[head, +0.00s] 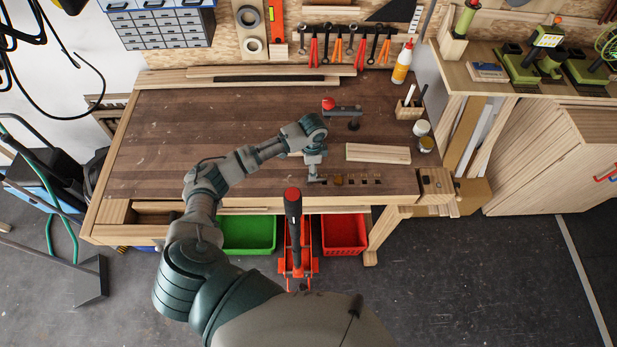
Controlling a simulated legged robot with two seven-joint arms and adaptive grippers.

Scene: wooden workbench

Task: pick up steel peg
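My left arm reaches over the wooden workbench (220,120), and my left gripper (316,179) points down close to the bench top near its front edge. The fingers are too small to tell whether they are open or shut. Just right of the gripper is a row of several small brown and dark pieces (351,181). I cannot pick out the steel peg for sure; it may be among these pieces or hidden by the gripper. My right gripper is not in view.
A pale wooden board (378,154) lies behind the small pieces. A red-topped clamp (343,108) stands further back. Cans (421,128) and a glue bottle (403,62) are at the right. The bench's left half is clear. Green (248,234) and red (344,233) bins sit below.

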